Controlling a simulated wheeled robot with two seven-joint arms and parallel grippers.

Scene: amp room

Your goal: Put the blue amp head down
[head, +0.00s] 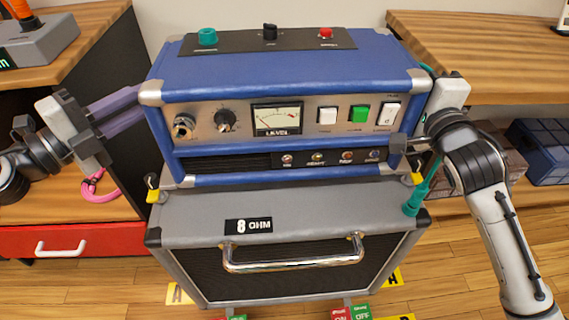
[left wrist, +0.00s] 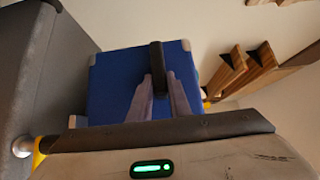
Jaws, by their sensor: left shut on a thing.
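The blue amp head (head: 275,85), with a meter, knobs and switches on its front, is over the grey speaker cabinet (head: 190,215). I cannot tell whether its underside touches the cabinet top. My left gripper (head: 138,100) reaches its left side. In the left wrist view, the purple fingers of that gripper (left wrist: 160,78) are shut on the black side handle (left wrist: 158,62) of the amp head (left wrist: 110,85). My right gripper (head: 425,120) is at the amp head's right side; its fingers are mostly hidden, so its grip does not show.
Yellow corner pieces (head: 153,195) stand at both sides of the cabinet top. A teal cable (head: 425,185) hangs at its right. Wooden shelves (head: 90,45) flank both sides, with a pink cable (head: 95,185) at left. Red and green floor switches (head: 350,314) sit in front.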

